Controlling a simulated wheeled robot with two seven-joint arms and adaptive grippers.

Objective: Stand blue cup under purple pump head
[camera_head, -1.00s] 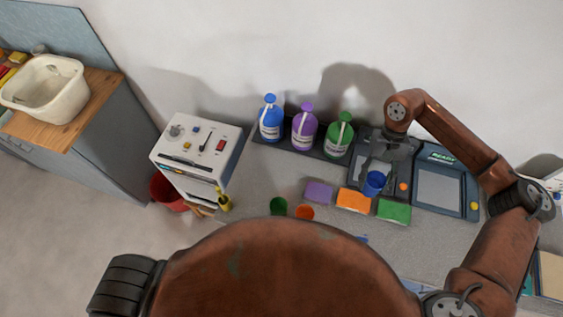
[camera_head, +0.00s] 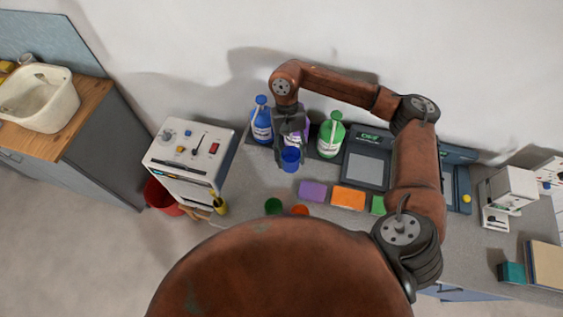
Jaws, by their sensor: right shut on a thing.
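The blue cup (camera_head: 290,160) is held upright in my right gripper (camera_head: 290,142), which is shut on it. The cup shows in front of the purple pump bottle (camera_head: 304,136), which is mostly hidden behind my gripper and wrist. The purple pump head is hidden, so I cannot tell whether the cup is under it or how high the cup is above the counter. The blue pump bottle (camera_head: 262,124) stands to the left and the green pump bottle (camera_head: 331,138) to the right. My left gripper is not in view.
A purple sponge (camera_head: 313,191), an orange sponge (camera_head: 348,197) and a partly hidden green sponge (camera_head: 378,205) lie on the counter in front. A green cup (camera_head: 273,206) and an orange-red cup (camera_head: 299,210) stand nearer. A white panel box (camera_head: 190,152) is at left.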

